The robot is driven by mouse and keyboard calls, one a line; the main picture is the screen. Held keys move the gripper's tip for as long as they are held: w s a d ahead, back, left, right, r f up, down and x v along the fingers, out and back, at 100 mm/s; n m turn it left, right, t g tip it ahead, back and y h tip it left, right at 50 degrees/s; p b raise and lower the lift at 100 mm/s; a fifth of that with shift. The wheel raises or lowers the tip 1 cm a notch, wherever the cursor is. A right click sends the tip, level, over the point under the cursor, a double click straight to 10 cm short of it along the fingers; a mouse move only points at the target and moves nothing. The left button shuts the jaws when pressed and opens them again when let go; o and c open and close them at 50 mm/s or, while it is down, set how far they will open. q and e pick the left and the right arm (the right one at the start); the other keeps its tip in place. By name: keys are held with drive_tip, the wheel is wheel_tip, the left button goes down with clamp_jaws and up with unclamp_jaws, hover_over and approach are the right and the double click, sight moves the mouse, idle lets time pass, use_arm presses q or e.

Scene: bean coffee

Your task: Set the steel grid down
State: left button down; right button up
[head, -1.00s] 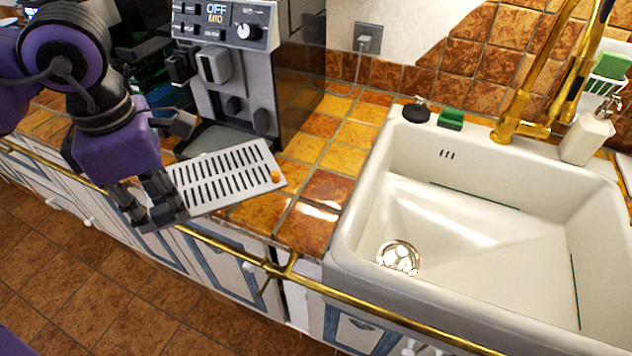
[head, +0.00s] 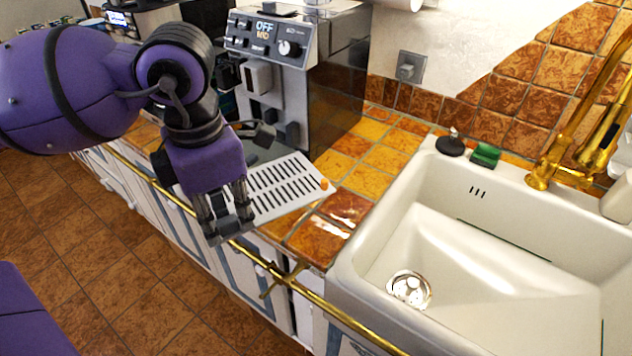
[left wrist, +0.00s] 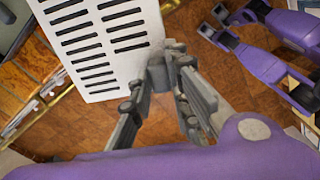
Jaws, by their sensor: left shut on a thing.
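My left gripper (head: 230,222) is shut on the grid's near left end, out over the front rail. The left wrist view shows the grid (left wrist: 105,42) with its end between the fingers (left wrist: 157,82).
The white sink (head: 375,215) stands to the right, with a gold faucet (head: 560,165), a black stopper (head: 450,145) and a green sponge (head: 486,155) behind it. A gold rail (head: 320,300) runs along the counter front. Tiled counter (head: 365,180) between machine and sink is clear.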

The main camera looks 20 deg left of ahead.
sight(256, 217)
use_arm(q)
drive_tip(key=w+d, duration=0.1)
drive_tip(key=w+d+f, duration=0.1)
drive_tip(key=w+d, duration=0.1)
drive_tip(key=shift+w+f, duration=0.3)
drive_tip(key=shift+w, duration=0.05)
drive_tip(key=w+d+f, duration=0.1)
drive_tip(key=w+f, duration=0.1)
drive_tip(key=f, duration=0.1)
drive_tip(key=w+d+f, duration=0.1)
drive_tip(key=f, duration=0.1)
drive_tip(key=shift+w+d+f, duration=0.1)
drive_tip(key=shift+w+d, duration=0.2)
drive_tip(key=shift+w, duration=0.1)
drive_tip(key=shift+w+d+f, duration=0.1)
drive_tip(key=shift+w+f, duration=0.05)
drive_tip(key=shift+f, duration=0.6)
drive_tip(key=shift+w+d+f, duration=0.15)
drive_tip(key=shift+w+f, duration=0.05)
drive_tip(key=shift+f, duration=0.55)
drive_tip(key=shift+w+d+f, duration=0.1)
drive_tip(key=shift+w+f, duration=0.05)
drive_tip(key=shift+f, duration=0.6)
drive_tip(key=shift+f, duration=0.2)
drive_tip(key=c, duration=1.6)
unclamp_jaws()
drive_tip(key=shift+c, duration=0.2)
drive_tip(key=shift+r, duration=0.15)
